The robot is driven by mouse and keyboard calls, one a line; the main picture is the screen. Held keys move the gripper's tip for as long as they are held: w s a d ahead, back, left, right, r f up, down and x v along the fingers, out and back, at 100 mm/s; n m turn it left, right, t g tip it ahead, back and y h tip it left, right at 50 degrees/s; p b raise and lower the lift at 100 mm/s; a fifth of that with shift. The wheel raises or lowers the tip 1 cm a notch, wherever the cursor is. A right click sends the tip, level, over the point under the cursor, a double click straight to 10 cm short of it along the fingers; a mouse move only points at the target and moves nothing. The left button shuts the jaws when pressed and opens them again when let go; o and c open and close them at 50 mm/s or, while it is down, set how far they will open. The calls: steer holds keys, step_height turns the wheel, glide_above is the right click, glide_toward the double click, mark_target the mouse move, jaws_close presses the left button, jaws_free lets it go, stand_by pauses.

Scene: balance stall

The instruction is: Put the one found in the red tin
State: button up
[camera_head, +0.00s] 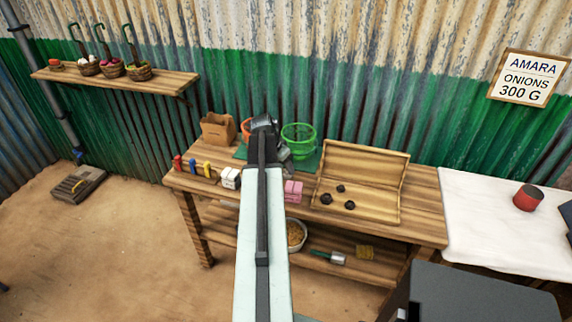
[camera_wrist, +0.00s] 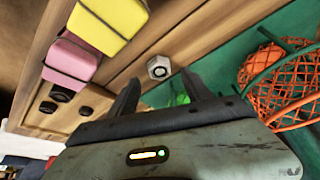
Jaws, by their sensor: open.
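The red tin (camera_head: 527,197) with a dark top stands on the white cloth at the far right in the head view. My gripper (camera_wrist: 160,83) is open, with nothing between its fingers. It is over the back of the wooden table, near the green basket (camera_head: 298,138). In the wrist view a small grey nut-like piece (camera_wrist: 159,67) with a dark centre lies just beyond the fingertips, apart from them. It does not show in the head view, where my arm covers part of the table. Several dark round pieces (camera_head: 350,205) lie in the open wooden case (camera_head: 362,165).
An orange basket (camera_wrist: 285,90) is right of my gripper in the wrist view. The white cloth (camera_head: 480,215) is mostly clear. A sign (camera_head: 530,78) reads "AMARA ONIONS 300 G".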

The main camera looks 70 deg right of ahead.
steer(key=p+v, duration=0.6)
steer(key=v, duration=0.2)
steer(key=shift+r, duration=0.1)
